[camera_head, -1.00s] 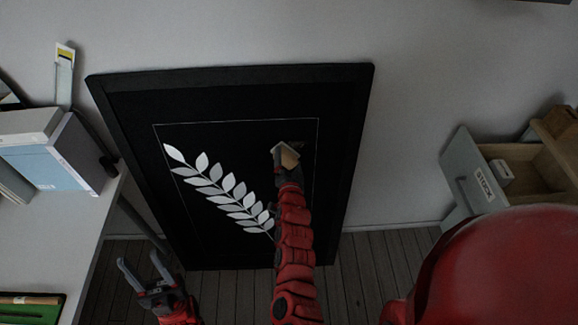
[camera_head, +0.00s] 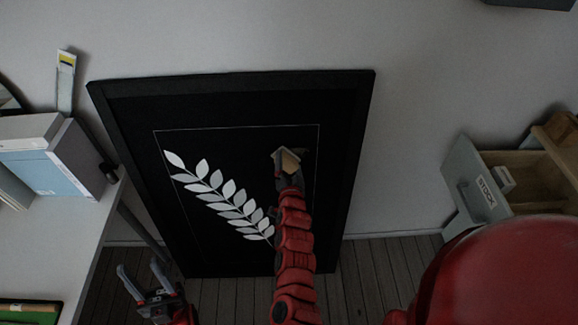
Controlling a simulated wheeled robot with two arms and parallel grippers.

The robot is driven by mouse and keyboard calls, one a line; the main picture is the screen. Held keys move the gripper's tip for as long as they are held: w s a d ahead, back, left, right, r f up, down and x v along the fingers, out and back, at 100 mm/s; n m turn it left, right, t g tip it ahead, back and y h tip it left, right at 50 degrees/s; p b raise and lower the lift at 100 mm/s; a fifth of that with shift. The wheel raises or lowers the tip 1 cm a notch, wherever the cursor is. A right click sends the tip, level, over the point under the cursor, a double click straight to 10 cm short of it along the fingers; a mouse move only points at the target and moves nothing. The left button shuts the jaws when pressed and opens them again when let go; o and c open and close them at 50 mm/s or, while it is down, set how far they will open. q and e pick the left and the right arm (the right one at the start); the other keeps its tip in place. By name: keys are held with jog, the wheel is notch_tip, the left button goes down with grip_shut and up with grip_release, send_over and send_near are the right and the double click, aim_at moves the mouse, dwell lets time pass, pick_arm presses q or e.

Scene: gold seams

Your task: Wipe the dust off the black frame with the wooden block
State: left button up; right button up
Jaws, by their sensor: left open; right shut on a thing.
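The black frame (camera_head: 107,110) leans upright against the wall, with a white leaf branch picture (camera_head: 229,189) inside a thin line border. My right gripper (camera_head: 286,164) is in front of the picture's upper right part, shut on the wooden block (camera_head: 289,161). The block is at or very near the dark surface; I cannot tell if it touches. My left gripper (camera_head: 146,280) is open and empty, low at the left, below the frame's lower left corner. No dust shows clearly on the frame. My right arm hides part of the picture's lower right.
A white table (camera_head: 75,225) stands at the left with books (camera_head: 50,172) and a green item (camera_head: 28,312) on it. At the right is an open drawer box labelled STOCK (camera_head: 486,192). Plank floor (camera_head: 380,270) shows below the frame.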

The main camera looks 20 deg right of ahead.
jog(key=shift+w+d+b, duration=0.2)
jog(key=shift+w+b, duration=0.25)
jog(key=shift+w, duration=0.1)
jog(key=shift+s+d+f+b, duration=0.1)
jog(key=shift+s+d+b, duration=0.25)
jog(key=shift+d, duration=0.3)
jog(key=shift+s+d+f+b, duration=0.1)
jog(key=shift+d+b, duration=0.3)
jog(key=shift+d, duration=0.2)
jog(key=shift+s+d+r, duration=0.1)
jog(key=shift+s+d, duration=0.05)
jog(key=shift+d, duration=0.35)
jog(key=d+b, duration=0.2)
jog(key=b, duration=0.1)
jog(key=shift+s+d, duration=0.3)
jog(key=shift+d, duration=0.1)
jog(key=shift+s+d, duration=0.15)
jog(key=shift+d, duration=0.15)
